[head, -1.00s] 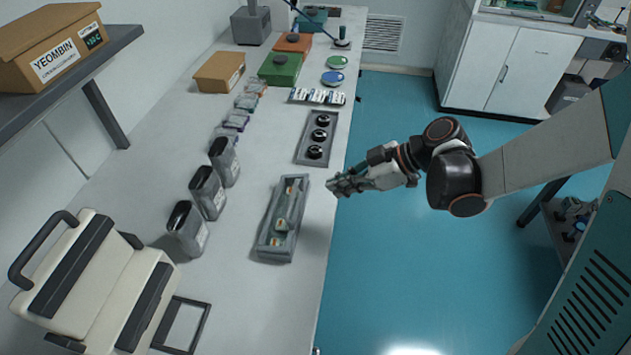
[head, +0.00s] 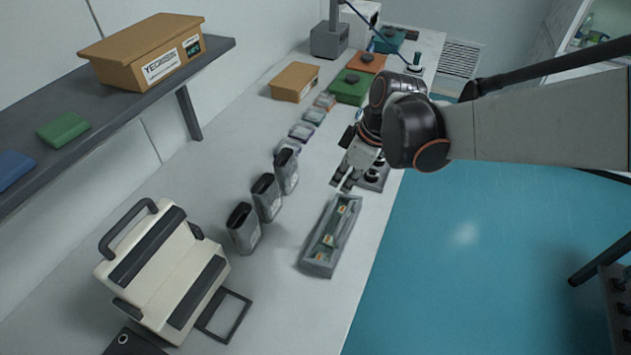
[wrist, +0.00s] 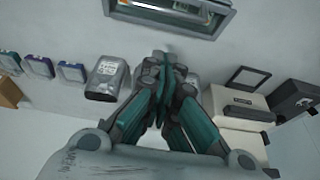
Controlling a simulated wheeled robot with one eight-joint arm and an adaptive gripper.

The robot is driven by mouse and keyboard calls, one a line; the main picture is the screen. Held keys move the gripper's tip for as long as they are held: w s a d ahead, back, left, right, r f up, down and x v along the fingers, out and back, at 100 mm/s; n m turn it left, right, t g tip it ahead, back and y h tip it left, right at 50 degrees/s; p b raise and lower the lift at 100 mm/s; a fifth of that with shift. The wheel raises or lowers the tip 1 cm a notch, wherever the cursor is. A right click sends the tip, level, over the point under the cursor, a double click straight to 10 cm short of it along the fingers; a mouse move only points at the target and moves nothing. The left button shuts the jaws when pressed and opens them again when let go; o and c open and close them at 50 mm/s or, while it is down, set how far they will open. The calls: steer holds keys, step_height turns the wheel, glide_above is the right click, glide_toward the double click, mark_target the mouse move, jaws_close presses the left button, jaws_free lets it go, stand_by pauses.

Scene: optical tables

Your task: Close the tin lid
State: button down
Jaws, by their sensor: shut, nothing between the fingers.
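Small flat lidded tins stand in a row on the table in the head view, among them a purple one (head: 301,131) and a reddish one (head: 325,101). They also show at the left of the wrist view, one with a blue edge (wrist: 70,71). I cannot tell which of them is the task's tin or whether any lid is up. My gripper (head: 343,184) is over the table, to the right of the tins and apart from them. In the wrist view its fingers (wrist: 170,62) are shut together and empty.
Grey canisters (head: 244,230) stand left of a grey tray (head: 320,263) holding small parts. A beige machine (head: 155,275) and black frame (head: 236,318) are at the near end. A shelf (head: 95,112) overhangs the left.

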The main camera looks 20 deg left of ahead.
steer(key=b, duration=0.4)
glide_above(345, 217)
steer(key=a, duration=0.4)
step_height(345, 217, down, 6)
steer(key=d+f+b, duration=0.1)
steer(key=d+f, duration=0.1)
steer(key=f, duration=0.1)
steer(key=shift+d+f+b, duration=0.15)
steer(key=shift+f+b, duration=0.1)
steer(key=shift+b, duration=0.1)
steer(key=shift+d+f+y+b, duration=0.7)
steer(key=shift+d+y+b, duration=0.15)
steer(key=shift+d+y, duration=0.15)
steer(key=shift+d+f+b, duration=0.3)
steer(key=shift+d, duration=0.1)
steer(key=shift+r, duration=0.1)
